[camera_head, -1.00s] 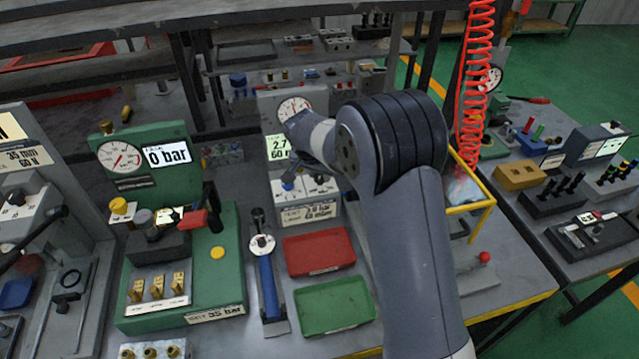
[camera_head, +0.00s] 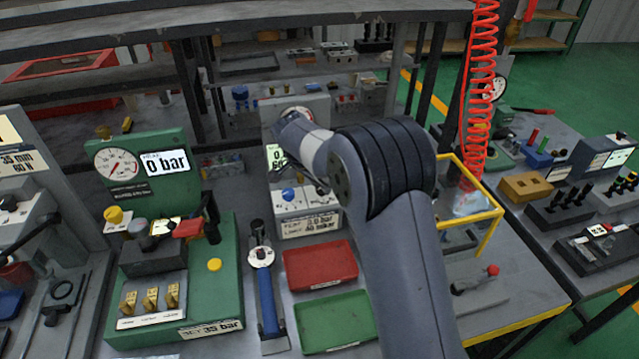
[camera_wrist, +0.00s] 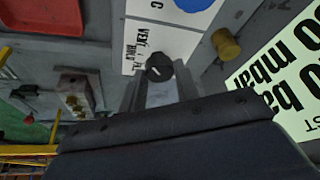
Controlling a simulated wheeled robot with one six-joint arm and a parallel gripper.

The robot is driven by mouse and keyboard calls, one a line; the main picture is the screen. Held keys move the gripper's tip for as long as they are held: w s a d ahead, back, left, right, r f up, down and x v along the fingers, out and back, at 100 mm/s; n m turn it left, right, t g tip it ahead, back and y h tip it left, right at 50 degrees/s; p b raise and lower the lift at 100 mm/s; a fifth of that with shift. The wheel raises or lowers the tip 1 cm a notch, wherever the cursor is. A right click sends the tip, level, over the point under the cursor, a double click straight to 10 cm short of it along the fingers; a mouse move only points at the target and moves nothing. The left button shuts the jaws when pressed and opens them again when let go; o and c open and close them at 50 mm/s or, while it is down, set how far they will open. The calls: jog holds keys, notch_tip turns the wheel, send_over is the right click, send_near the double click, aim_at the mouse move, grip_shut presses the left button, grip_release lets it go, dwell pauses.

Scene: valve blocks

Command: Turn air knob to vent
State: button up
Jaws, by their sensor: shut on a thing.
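The air panel (camera_head: 308,222) is a grey box with white faceplates, standing at the back middle of the bench. The black air knob (camera_wrist: 158,67) shows in the wrist view, with a pale pointer mark on it and a white label (camera_wrist: 155,40) reading VENT beside it. My gripper (camera_wrist: 160,82) is shut on the knob, one finger on each side. In the head view my wrist hides the knob and most of the panel's gauge and display.
A blue knob (camera_head: 288,194) is on the same panel, and a brass knob (camera_wrist: 226,43) is close by my fingers. A red tray (camera_head: 320,265) and green tray (camera_head: 335,322) lie in front. A green 0 bar test stand (camera_head: 215,285) stands left. A yellow frame (camera_head: 487,235) is right.

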jog(key=o, duration=1)
jog(key=v, duration=1)
jog(key=shift+s+r+b, duration=0.1)
jog(key=shift+r+b, duration=0.3)
jog(key=shift+f, duration=0.1)
jog(key=p+x, duration=0.1)
jog(key=x, duration=0.9)
jog(key=shift+f, duration=0.4)
jog(key=shift+r, duration=0.1)
